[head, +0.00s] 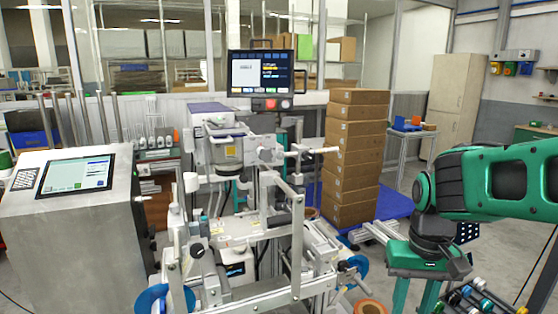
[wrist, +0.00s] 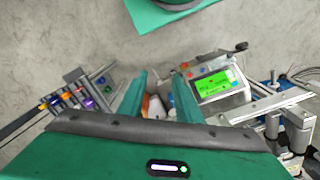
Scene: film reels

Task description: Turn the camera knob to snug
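A labelling machine with a metal frame (head: 297,240) stands in the middle of the head view. A black round knob (head: 197,250) sits on its left front side. A grey unit with a dark round underside (head: 226,150) hangs at its upper part. I cannot tell which part is the camera or its knob. My gripper (head: 415,297) points down to the right of the machine, apart from it. In the wrist view its two teal fingers (wrist: 158,100) stand apart. Nothing shows clearly held between them.
A grey cabinet with a screen (head: 78,173) stands at left. Stacked cartons (head: 355,150) rise behind the machine at right. In the wrist view a box with a green display (wrist: 215,85) is right of the fingers, and a rack of coloured items (wrist: 75,98) is left.

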